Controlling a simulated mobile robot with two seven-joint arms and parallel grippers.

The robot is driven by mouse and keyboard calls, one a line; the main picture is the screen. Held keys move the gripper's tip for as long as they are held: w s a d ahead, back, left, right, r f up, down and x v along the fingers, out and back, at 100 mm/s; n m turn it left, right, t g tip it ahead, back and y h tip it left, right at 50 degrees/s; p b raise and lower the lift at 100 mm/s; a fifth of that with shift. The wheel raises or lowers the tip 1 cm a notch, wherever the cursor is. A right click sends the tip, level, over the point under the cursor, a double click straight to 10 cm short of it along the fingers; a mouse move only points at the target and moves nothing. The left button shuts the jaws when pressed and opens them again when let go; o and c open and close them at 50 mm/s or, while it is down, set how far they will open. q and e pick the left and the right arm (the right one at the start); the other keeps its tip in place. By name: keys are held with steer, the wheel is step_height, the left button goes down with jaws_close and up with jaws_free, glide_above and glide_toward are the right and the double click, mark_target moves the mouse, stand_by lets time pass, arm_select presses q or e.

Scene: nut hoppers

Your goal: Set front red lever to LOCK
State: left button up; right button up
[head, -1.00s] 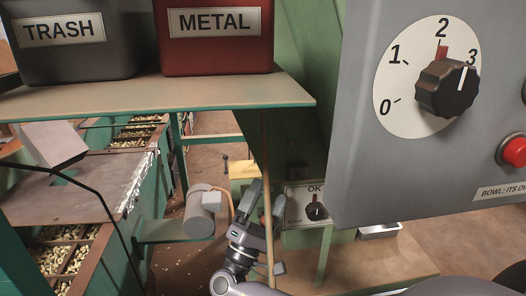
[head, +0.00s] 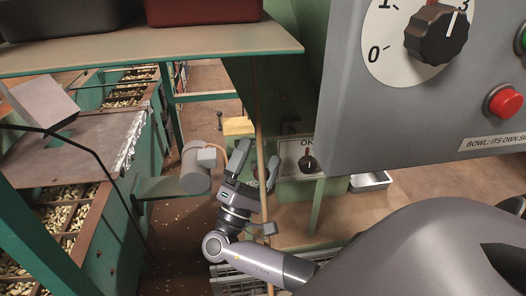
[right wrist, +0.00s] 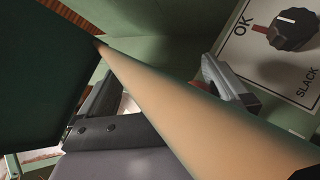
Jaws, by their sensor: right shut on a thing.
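My right gripper (head: 255,165) is low in the middle of the head view, beside the OK/SLACK panel. Its two fingers stand apart on either side of a tan pole (head: 261,124), and it is shut on this pole. The pole (right wrist: 165,95) crosses the right wrist view diagonally, close to the camera. A small red patch (right wrist: 211,72) shows at the far finger; I cannot tell whether it belongs to a lever. No clear red lever and no LOCK label can be read. My left gripper is not in view.
A panel (head: 294,172) marked OK and SLACK has a black knob (head: 307,163). A large grey control box (head: 345,120) with a dial and red button (head: 503,102) hangs at upper right. A shelf (head: 150,49) with bins is above. Nut hoppers (head: 65,215) stand left.

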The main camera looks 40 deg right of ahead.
steer(key=shift+s+a+r, duration=0.1)
steer(key=shift+s+a, duration=0.15)
steer(key=shift+a, duration=0.35)
steer(key=shift+s+a+r, duration=0.15)
steer(key=shift+s+a, duration=0.1)
steer(key=shift+a, duration=0.35)
steer(key=shift+s+a+r, duration=0.1)
steer(key=shift+s+a, duration=0.15)
steer(key=shift+a, duration=0.35)
steer(key=shift+s+a+r, duration=0.25)
steer(key=shift+s+a, duration=0.1)
steer(key=shift+a, duration=0.35)
steer(key=shift+c, duration=0.6)
steer(key=shift+a+t, duration=0.3)
steer(key=shift+a, duration=0.05)
steer(key=c, duration=0.6)
steer(key=shift+f, duration=0.2)
steer(key=shift+s+d, duration=0.1)
steer(key=shift+d, duration=0.05)
